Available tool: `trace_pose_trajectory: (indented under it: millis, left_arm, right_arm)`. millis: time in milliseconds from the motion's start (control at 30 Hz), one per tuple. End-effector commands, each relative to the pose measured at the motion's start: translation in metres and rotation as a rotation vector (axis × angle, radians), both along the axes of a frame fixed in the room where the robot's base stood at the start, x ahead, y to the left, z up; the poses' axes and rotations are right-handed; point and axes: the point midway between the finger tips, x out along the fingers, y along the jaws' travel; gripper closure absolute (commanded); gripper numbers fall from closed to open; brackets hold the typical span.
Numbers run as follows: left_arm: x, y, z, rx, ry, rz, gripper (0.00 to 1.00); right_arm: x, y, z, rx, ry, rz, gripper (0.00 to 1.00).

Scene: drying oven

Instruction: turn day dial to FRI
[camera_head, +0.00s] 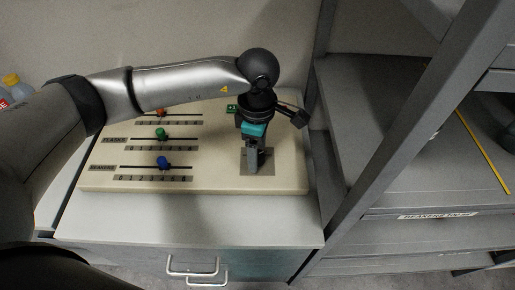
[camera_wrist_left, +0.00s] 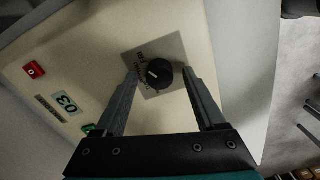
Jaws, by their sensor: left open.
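In the head view my left gripper (camera_head: 254,168) points down over the grey plate (camera_head: 269,166) and hides the dial. My right gripper is not in view.
Grey shelving (camera_head: 360,160) stands close on the right.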

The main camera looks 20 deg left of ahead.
Motion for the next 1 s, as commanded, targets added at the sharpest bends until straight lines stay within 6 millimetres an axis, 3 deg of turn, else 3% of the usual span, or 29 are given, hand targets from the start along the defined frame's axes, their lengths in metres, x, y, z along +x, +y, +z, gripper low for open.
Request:
trace_pose_trajectory:
  millis: [167, 600, 800, 1000]
  left_arm:
    - [0.002, 0.0, 0.024, -0.001, -0.006, 0.0, 0.28]
    - [0.001, 0.0, 0.124, -0.001, -0.006, 0.0, 0.28]
    - [0.001, 0.0, 0.147, -0.001, -0.003, -0.001, 0.28]
    - [0.0, 0.0, 0.152, 0.0, -0.002, 0.0, 0.28]
  right_arm:
    - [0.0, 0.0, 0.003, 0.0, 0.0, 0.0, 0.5]
    - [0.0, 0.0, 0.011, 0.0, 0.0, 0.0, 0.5]
    - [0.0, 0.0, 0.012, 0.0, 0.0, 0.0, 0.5]
    - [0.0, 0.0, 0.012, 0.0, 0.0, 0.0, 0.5]
